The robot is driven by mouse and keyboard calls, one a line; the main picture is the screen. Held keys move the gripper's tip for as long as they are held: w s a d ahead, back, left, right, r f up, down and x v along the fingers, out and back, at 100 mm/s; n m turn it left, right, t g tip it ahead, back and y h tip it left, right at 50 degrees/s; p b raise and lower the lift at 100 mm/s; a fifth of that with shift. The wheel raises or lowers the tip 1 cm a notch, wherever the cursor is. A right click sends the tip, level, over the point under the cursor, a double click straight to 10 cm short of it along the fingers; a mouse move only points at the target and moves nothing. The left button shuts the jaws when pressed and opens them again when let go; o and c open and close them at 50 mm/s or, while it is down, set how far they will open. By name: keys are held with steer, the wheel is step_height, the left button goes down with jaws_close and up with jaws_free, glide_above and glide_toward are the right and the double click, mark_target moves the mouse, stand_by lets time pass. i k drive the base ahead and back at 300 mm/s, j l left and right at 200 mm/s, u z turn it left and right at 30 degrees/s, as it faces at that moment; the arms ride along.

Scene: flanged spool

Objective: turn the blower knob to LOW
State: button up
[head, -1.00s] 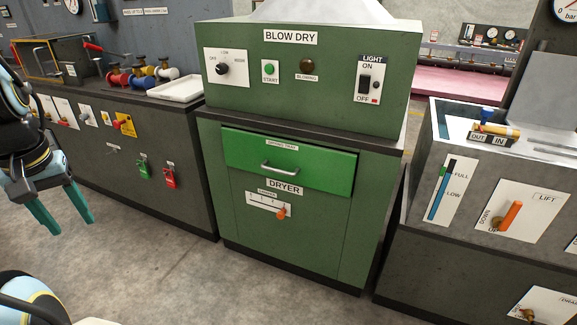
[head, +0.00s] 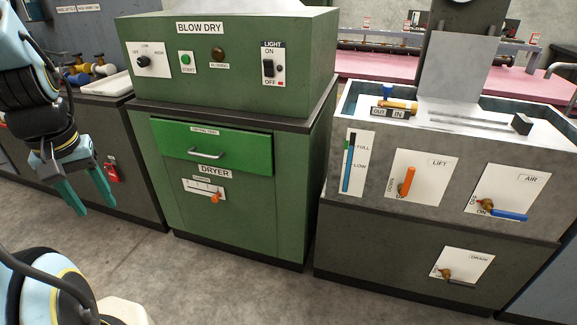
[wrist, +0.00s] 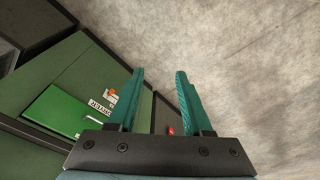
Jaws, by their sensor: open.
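The blower knob (head: 144,61) is a small black knob on a white plate marked OFF, LOW and HIGH, on the upper left of the green BLOW DRY panel (head: 240,80). Its pointer looks turned toward OFF, though it is small in the head view. My gripper (head: 88,196) hangs at the left, below and to the left of the knob and apart from it. Its teal fingers point down, open and empty. The knob is not in the wrist view.
A green START button (head: 186,60), a brown BLOWING lamp (head: 218,55) and a LIGHT switch (head: 269,66) share the panel. The green dryer drawer (head: 240,151) below is shut. A grey tank unit (head: 440,160) stands at the right. The floor (head: 210,285) in front is clear.

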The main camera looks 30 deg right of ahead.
mark_target(143, 61)
steer(key=z, duration=1.2)
steer(key=k+j, duration=0.3)
steer(key=k, duration=0.2)
steer(key=k+j, duration=0.35)
steer(key=k, duration=0.15)
steer(key=i+l, duration=0.2)
steer(key=i+l+u, duration=0.15)
steer(key=l, duration=0.25)
steer(key=i+l, duration=0.2)
steer(key=l, duration=0.15)
steer(key=i+l+u, duration=0.1)
steer(key=l, duration=0.25)
steer(key=i+l, duration=0.25)
steer(key=i+l+u, duration=0.15)
steer(key=l, duration=0.25)
steer(key=i+l, duration=0.15)
steer(key=l, duration=0.2)
steer(key=j+z, duration=0.35)
steer(key=i+j+z, duration=0.1)
steer(key=z, duration=0.25)
steer(key=j+z, duration=0.15)
steer(key=j, duration=0.35)
steer(key=k+j+z, duration=0.15)
steer(key=j, duration=0.35)
steer(key=j+z, duration=0.15)
steer(key=j, duration=0.35)
steer(key=k+j+z, duration=0.15)
steer(key=j, duration=0.3)
